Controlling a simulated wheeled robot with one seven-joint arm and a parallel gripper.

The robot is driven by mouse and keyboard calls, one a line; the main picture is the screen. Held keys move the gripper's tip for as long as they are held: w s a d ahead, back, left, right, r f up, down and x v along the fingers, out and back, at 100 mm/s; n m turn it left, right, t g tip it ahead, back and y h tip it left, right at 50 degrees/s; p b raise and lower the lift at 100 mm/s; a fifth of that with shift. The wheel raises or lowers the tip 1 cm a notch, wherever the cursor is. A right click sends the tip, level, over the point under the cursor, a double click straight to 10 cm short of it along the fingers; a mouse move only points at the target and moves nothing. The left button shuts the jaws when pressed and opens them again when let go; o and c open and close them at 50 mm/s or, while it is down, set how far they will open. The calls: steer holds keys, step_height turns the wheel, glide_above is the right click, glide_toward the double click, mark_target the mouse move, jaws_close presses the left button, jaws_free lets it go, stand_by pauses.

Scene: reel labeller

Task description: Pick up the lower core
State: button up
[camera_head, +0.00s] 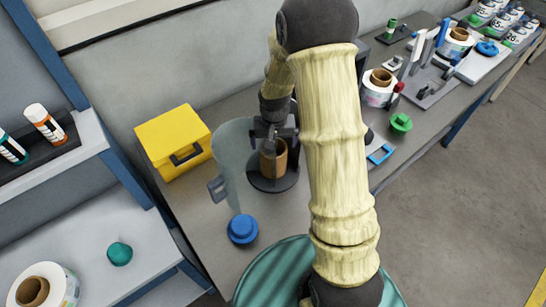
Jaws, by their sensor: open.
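A brown cardboard core (280,160) stands upright on a dark round base (272,184) on the grey bench. My gripper (270,145) points down at the core from above, with its dark fingers at the core's upper part. It is open. The fingers overlap the core in this view, and I cannot tell whether they touch it. Only one core shows clearly here; I cannot tell whether a second is stacked with it. My arm hides the area right of the base.
A translucent grey curved piece (232,150) stands close left of the core. A yellow box (173,142) is behind it, and a blue round knob (243,229) is in front. Label rolls (378,88), a green knob (401,123) and tools crowd the bench's right.

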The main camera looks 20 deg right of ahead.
steer(key=shift+w+f, duration=0.1)
steer(key=shift+d+f+p, duration=0.1)
steer(key=shift+f+p, duration=0.4)
steer(key=shift+f, duration=0.1)
steer(key=f, duration=0.2)
steer(key=f+p, duration=0.1)
steer(key=shift+w+a, duration=0.25)
steer(key=shift+d+f, duration=0.1)
steer(key=shift+f, duration=0.3)
steer(key=shift+c, duration=0.4)
steer(key=c, duration=0.8)
steer(key=shift+c, duration=0.2)
steer(key=shift+r, duration=0.1)
